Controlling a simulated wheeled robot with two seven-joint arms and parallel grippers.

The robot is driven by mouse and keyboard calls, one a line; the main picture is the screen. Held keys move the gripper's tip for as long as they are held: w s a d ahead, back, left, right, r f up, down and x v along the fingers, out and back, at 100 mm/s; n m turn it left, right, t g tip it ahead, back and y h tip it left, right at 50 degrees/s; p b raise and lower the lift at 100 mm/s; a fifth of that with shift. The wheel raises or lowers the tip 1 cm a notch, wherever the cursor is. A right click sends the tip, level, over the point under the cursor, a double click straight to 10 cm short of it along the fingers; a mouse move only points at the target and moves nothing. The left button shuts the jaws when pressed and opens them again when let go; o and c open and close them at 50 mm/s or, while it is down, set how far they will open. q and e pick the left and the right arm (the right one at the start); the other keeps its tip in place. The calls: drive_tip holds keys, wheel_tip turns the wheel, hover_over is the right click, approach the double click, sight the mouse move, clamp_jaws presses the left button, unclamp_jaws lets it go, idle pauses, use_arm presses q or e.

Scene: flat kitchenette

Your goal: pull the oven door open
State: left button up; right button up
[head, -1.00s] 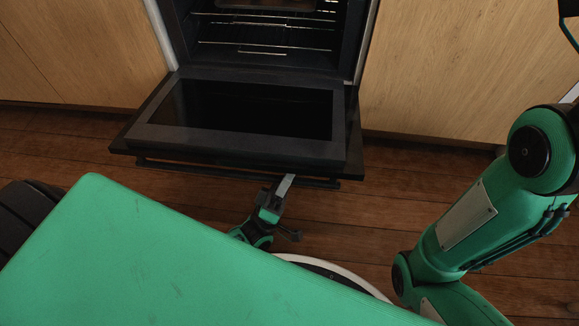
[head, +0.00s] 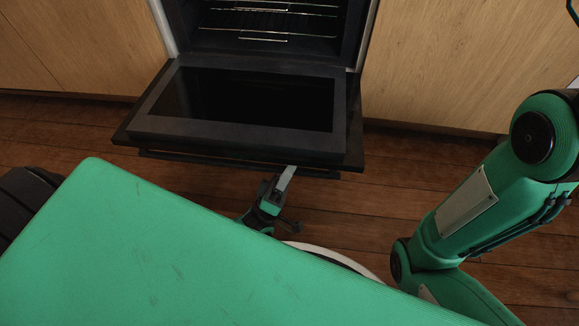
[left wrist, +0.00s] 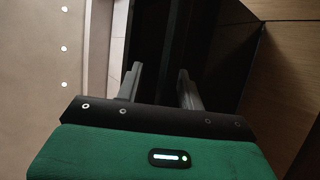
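The black oven door (head: 240,130) is folded down to about level in the head view, with its dark glass inner face up. Its dark handle bar (head: 235,163) runs along the front edge. My left gripper (head: 285,178) is at the right part of that front edge, one pale finger reaching up to the bar. In the left wrist view my left gripper (left wrist: 160,72) has its two fingers apart, with a dark surface behind them. I see no bar clearly between them, and contact with the handle cannot be told. My right gripper is out of view.
The oven cavity (head: 270,30) with wire racks is open behind the door. Wooden cabinet fronts (head: 450,70) stand on both sides. Brown plank floor (head: 340,215) is clear around the door.

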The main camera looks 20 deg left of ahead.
use_arm(q)
drive_tip(key=b+v, duration=0.2)
drive_tip(key=v, duration=0.5)
drive_tip(key=shift+s+f+b, duration=0.15)
drive_tip(key=shift+f+b, duration=0.05)
drive_tip(key=shift+b, duration=0.2)
